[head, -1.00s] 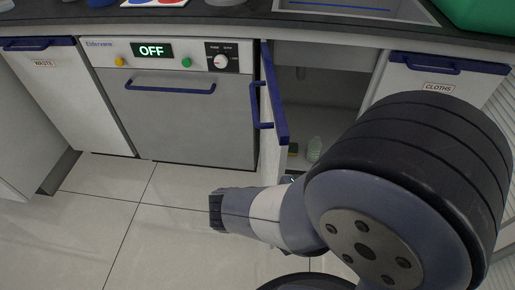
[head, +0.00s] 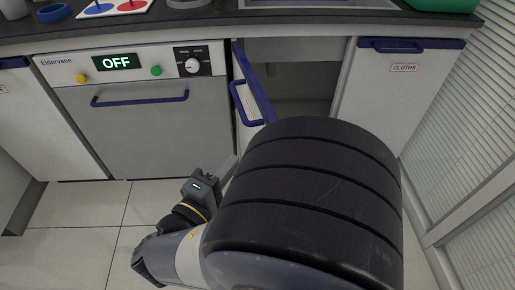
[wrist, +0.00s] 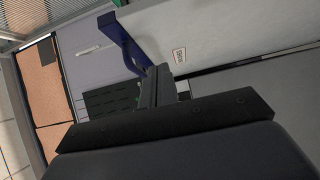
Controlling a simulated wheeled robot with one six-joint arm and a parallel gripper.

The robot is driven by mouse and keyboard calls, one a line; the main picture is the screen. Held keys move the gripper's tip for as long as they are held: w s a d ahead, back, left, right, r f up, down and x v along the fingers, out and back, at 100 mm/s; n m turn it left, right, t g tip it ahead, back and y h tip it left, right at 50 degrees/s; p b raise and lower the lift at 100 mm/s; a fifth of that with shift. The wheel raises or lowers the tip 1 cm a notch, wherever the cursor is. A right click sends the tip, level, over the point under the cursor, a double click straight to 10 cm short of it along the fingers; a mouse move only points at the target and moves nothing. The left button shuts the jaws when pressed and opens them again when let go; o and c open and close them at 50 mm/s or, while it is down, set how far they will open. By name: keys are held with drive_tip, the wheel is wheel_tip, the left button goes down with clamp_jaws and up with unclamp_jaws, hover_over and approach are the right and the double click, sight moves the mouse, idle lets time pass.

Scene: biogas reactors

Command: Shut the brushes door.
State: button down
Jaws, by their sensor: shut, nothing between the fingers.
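The brushes door (head: 247,103) is the white door with a blue top edge and blue handle, standing ajar right of the dishwasher in the head view. The dark cabinet opening shows to its right; my arm hides the door's lower part. In the wrist view a white panel (wrist: 225,35) with a small unreadable label and a blue handle (wrist: 122,42) lies just beyond my gripper; it looks like this door. My gripper (wrist: 160,84) is shut and empty, pointing toward that panel. Whether it touches is unclear. In the head view its fingertips are not clearly visible.
The dishwasher (head: 145,125) with an OFF display stands left of the door. The closed cloths door (head: 395,95) is to the right, then a slatted wall (head: 480,130). The counter (head: 215,22) runs above. Tiled floor (head: 75,215) is clear at lower left.

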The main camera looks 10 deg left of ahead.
drive_tip(key=w+d+b, duration=0.1)
drive_tip(key=w+d, duration=0.4)
drive_tip(key=shift+w+b, duration=0.2)
drive_tip(key=shift+b, duration=0.2)
